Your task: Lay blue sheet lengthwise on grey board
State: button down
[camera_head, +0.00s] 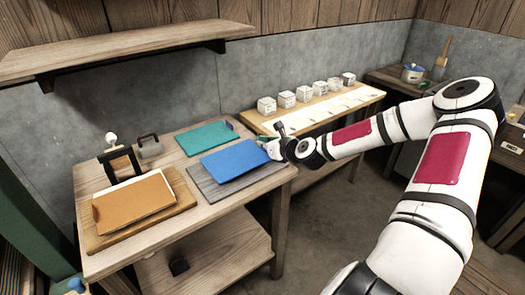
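The blue sheet (234,161) is over the grey board (212,197) on the wooden table. The board's left and front parts show beyond the sheet. My gripper (269,149) is at the sheet's right end and appears shut on that edge. The fingertips are small and partly hidden here. The sheet looks slightly raised and tilted above the board, but I cannot tell whether its far edge touches it.
A teal sheet (206,138) lies behind the blue one. An orange sheet (135,206) on a wooden board (178,186) is at left, near a dark frame (119,163) and a grey handled block (149,147). Several white cubes (286,99) line the bench behind.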

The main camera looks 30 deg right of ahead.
aim_at(263, 150)
jog(key=shift+w+d, duration=0.25)
jog(key=shift+w, duration=0.15)
jog(key=shift+w+f, duration=0.1)
jog(key=shift+f, duration=1.7)
jog(key=c, duration=2.1)
grip_release()
jog(key=shift+f, duration=0.15)
